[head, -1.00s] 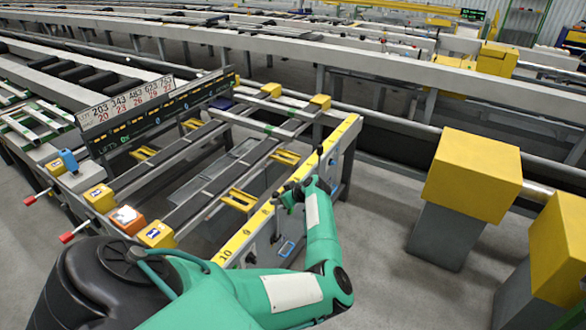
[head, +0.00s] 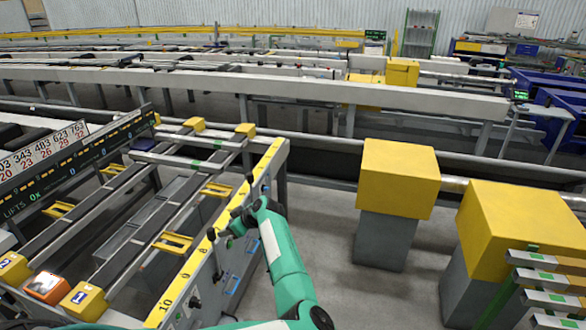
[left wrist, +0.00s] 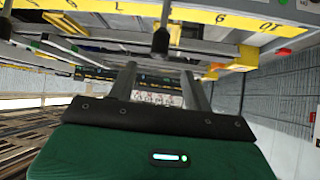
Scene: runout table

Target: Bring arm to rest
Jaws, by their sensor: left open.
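My green left arm (head: 288,268) reaches from the bottom of the head view along the near side of the runout table. My left gripper (head: 223,222) is at the table's yellow numbered side rail (head: 183,268); I cannot tell if it touches it. In the left wrist view the two grey fingers (left wrist: 160,86) stand apart with nothing between them, and the yellow lettered rail (left wrist: 225,18) crosses the top. My right gripper is not in view.
Yellow-topped grey posts (head: 398,180) stand to the right, with a rack of bars (head: 545,275) at the lower right. An orange box (head: 47,287) and a numbered board (head: 40,150) are at left. Grey floor (head: 330,235) lies open between table and posts.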

